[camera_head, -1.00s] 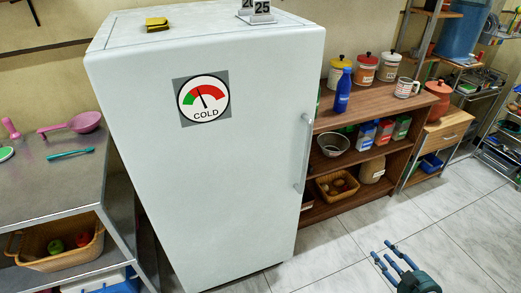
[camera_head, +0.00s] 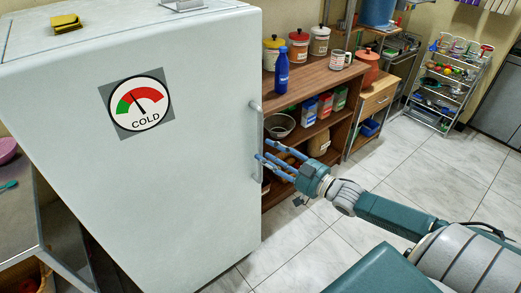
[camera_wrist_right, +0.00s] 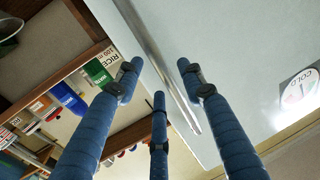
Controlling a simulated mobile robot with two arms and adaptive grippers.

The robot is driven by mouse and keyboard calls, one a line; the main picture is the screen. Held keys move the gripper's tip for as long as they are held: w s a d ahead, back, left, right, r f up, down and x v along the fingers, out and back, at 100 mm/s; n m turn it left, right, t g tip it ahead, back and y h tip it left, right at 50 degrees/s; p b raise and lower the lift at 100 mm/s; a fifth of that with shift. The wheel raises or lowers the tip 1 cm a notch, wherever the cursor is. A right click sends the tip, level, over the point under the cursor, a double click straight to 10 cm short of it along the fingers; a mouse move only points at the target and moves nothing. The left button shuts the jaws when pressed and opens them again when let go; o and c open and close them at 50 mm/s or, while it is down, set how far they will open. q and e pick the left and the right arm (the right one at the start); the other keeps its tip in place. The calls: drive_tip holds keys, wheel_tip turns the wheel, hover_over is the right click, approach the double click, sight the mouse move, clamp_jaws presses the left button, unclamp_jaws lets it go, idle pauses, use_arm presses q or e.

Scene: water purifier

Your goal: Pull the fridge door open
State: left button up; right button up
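The white fridge (camera_head: 190,190) stands closed at the left of the head view, with a COLD dial (camera_head: 140,103) on its door. Its long vertical handle (camera_head: 257,125) runs along the door's right edge. My right gripper (camera_head: 264,150) is open, its blue fingers reaching the handle at about mid-height. In the right wrist view the handle (camera_wrist_right: 158,60) runs between the spread fingers (camera_wrist_right: 158,76). Whether any finger touches it I cannot tell. My left gripper is not in view.
A wooden shelf (camera_head: 318,82) with jars, a blue bottle (camera_head: 282,72) and boxes stands close to the right of the fridge, behind my right gripper. A grey counter (camera_head: 18,215) is at the left. The tiled floor (camera_head: 300,250) in front is clear.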

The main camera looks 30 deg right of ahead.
sight(262, 149)
drive_tip(key=shift+x, duration=1.75)
clamp_jaws()
